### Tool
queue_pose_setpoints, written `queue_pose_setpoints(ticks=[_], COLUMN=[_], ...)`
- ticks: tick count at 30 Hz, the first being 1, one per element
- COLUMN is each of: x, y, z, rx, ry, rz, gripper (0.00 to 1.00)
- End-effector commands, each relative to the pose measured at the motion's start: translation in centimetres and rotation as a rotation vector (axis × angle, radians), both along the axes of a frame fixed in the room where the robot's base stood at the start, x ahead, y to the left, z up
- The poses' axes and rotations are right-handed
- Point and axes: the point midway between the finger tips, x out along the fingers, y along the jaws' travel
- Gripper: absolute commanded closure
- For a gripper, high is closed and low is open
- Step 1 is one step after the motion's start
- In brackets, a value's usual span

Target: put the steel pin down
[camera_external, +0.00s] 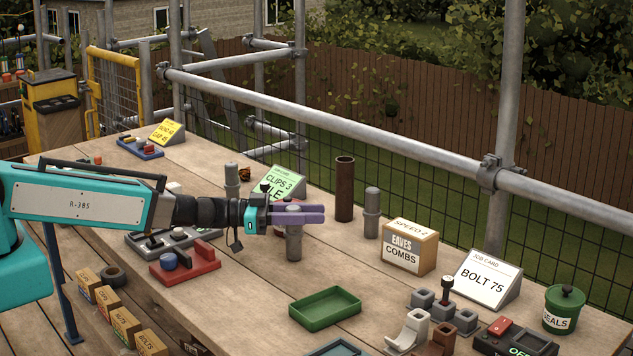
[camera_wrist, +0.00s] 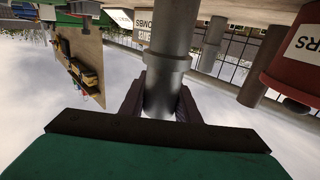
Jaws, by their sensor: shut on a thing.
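My gripper (camera_external: 297,215) is shut on a steel pin (camera_external: 294,245), a grey upright cylinder with a collar. Its purple fingers close around the pin's upper part over the wooden table (camera_external: 260,300). The wrist view, which is upside down, shows the pin (camera_wrist: 170,38) between the fingers (camera_wrist: 158,108). The pin's lower end runs out of that view. I cannot tell whether it touches the table. Two similar pins stand upright, one behind the gripper (camera_external: 232,180) and one to the right (camera_external: 371,212).
A brown tube (camera_external: 344,188) stands behind the held pin. Bare boards lie between pin and green tray.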

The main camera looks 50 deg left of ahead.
Motion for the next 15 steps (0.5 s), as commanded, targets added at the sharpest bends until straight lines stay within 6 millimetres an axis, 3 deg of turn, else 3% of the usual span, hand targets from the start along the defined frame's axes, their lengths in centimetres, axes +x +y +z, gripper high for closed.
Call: queue_pose_setpoints(ticks=[10,11,14,15], x=[0.01,0.01,-0.01,-0.01], y=[-0.01,-0.01,-0.01,-0.01], z=[-0.36,-0.44,-0.38,-0.38], rx=[-0.001,0.0,0.0,0.0], ry=[-0.001,0.0,0.0,0.0], rz=[0.0,0.0,0.0,0.0], gripper=[1.0,0.69,0.52,0.52])
